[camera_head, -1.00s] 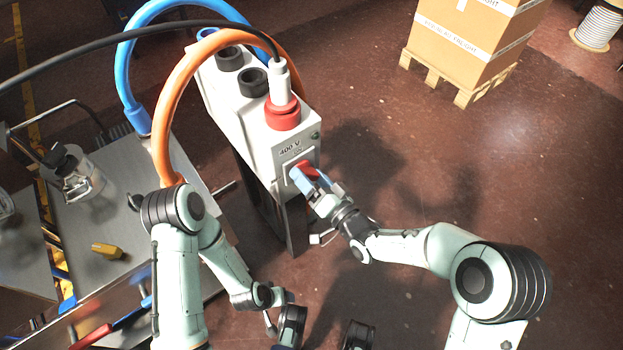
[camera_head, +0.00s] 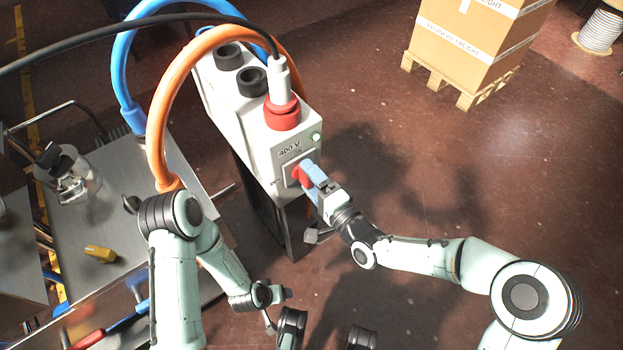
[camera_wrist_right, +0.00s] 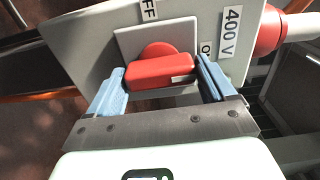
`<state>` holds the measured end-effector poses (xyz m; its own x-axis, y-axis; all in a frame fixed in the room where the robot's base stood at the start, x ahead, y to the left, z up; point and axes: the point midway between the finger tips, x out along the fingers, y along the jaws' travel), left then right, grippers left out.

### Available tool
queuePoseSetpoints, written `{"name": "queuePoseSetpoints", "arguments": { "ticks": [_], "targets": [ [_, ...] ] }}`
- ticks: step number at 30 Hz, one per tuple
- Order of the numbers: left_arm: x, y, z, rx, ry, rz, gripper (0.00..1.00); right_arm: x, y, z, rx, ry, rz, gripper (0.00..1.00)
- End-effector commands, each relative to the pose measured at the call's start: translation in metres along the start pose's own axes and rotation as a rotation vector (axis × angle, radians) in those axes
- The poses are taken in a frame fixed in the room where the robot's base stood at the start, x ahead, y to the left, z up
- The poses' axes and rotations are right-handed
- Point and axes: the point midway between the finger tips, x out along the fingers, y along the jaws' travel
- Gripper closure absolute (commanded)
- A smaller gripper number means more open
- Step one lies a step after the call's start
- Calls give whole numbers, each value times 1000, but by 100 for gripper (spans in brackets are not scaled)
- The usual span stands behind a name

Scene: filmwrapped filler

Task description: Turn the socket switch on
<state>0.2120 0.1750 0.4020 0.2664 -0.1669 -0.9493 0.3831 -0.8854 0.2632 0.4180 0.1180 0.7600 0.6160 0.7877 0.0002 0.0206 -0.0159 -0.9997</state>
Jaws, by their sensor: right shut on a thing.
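The socket switch is a red rotary handle (camera_head: 302,173) on a pale square plate on the front of a grey-white socket box (camera_head: 262,143). In the right wrist view, the red handle (camera_wrist_right: 160,70) lies crosswise, its end with a white mark towards the ON label, with OFF above. My right gripper (camera_head: 314,178) is shut on the handle, a blue finger at each end of it in the wrist view. A small light (camera_head: 317,137) on the box glows pale green.
A red plug (camera_head: 282,113) with a black cable sits in the box top beside black sockets. A metal table (camera_head: 90,215) stands left. The floor right of the box is clear up to a palletised carton (camera_head: 470,42).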

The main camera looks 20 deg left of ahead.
Motion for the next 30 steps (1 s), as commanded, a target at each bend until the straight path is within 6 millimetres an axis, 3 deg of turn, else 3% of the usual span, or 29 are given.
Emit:
{"name": "queuePoseSetpoints", "arguments": {
  "ticks": [18,19,20,21,30],
  "targets": [
    [0,0,0,0,1,0,27,0,2,3,48,-7,5,47],
    [0,0,0,0,1,0,27,0,2,3,48,-7,5,13],
    [0,0,0,0,1,0,27,0,2,3,47,-7,4,3],
    [0,0,0,0,1,0,27,0,2,3,46,-7,4,0],
    [-1,0,1,0,-3,0,27,-5,1,1,43,-2,3,0]
  ]
}}
